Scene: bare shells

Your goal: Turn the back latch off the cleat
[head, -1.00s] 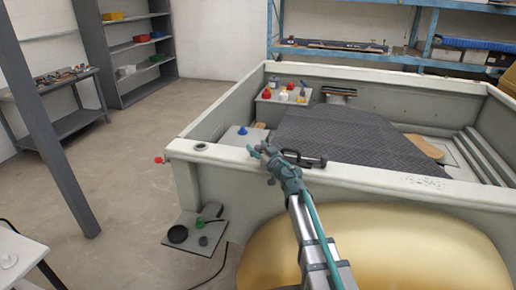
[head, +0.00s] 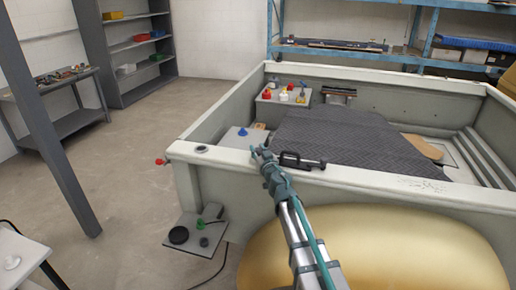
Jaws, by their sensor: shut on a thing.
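My gripper (head: 259,153) is at the near rim of the pale shell (head: 370,180), just left of a black handle-like fitting (head: 303,161). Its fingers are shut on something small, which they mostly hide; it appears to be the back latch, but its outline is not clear. I cannot make out the cleat or tell whether the latch touches it. A red knob-like piece (head: 160,162) sticks out at the shell's left corner, apart from my gripper.
A dark ribbed sheet (head: 345,138) lies inside the shell. Small coloured items stand on a ledge (head: 275,100) at its back left corner. A low grey plate (head: 190,252) holds dark round parts outside.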

